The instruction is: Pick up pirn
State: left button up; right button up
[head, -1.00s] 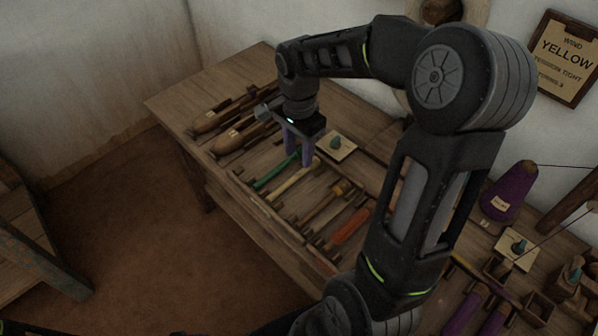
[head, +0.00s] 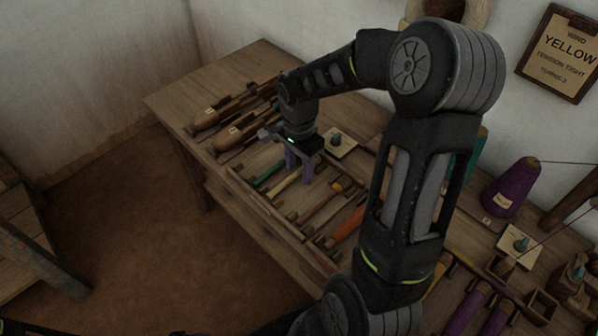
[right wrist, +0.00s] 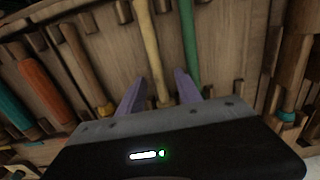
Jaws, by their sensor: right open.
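Several pirns lie side by side in a wooden rack along the table's front: a green one (head: 268,174), a pale yellow one (head: 284,184), a brown one (head: 318,206) and an orange one (head: 347,226). My right gripper (head: 299,180) is open and points down over the pale yellow pirn. In the right wrist view, the purple fingers (right wrist: 159,84) stand either side of the pale yellow pirn (right wrist: 150,45). The green pirn (right wrist: 190,45) lies close by the right-hand finger. I cannot tell how far the fingertips are above the rack. My left gripper is out of view.
Wooden shuttles (head: 228,113) lie at the table's far left. A small card with a teal peg (head: 337,141) is behind my gripper. A purple cone (head: 512,188) stands at the right. A sign reading YELLOW (head: 566,52) hangs on the wall.

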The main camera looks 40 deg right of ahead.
dwell(0.6)
grip_shut()
dwell(0.4)
